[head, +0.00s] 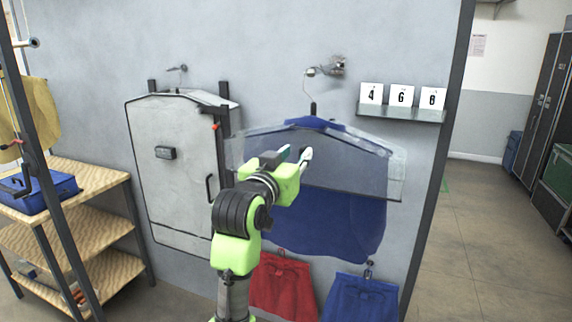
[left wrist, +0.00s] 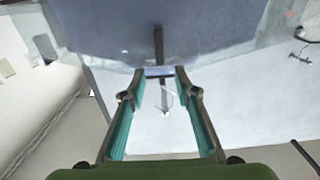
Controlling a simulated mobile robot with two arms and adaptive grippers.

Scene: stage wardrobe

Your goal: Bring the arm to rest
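My left arm reaches up in the middle of the head view. Its green gripper (head: 295,155) is in front of the blue garment (head: 340,215), below the black hanger stem (head: 313,108). In the left wrist view the two teal-padded fingers (left wrist: 160,78) stand apart, with nothing visibly clamped. A dark stem (left wrist: 158,45) shows in the gap between them, beyond the tips; I cannot tell its distance. The garment hangs under a clear cover (head: 396,180) from a wall hook (head: 330,68). My right gripper is not in view.
A grey wall cabinet (head: 175,190) is left of the arm. A small shelf (head: 400,113) with number cards is at right. Red shorts (head: 283,285) and blue shorts (head: 360,298) hang below. A wooden rack (head: 70,205) stands at far left. Floor at right is open.

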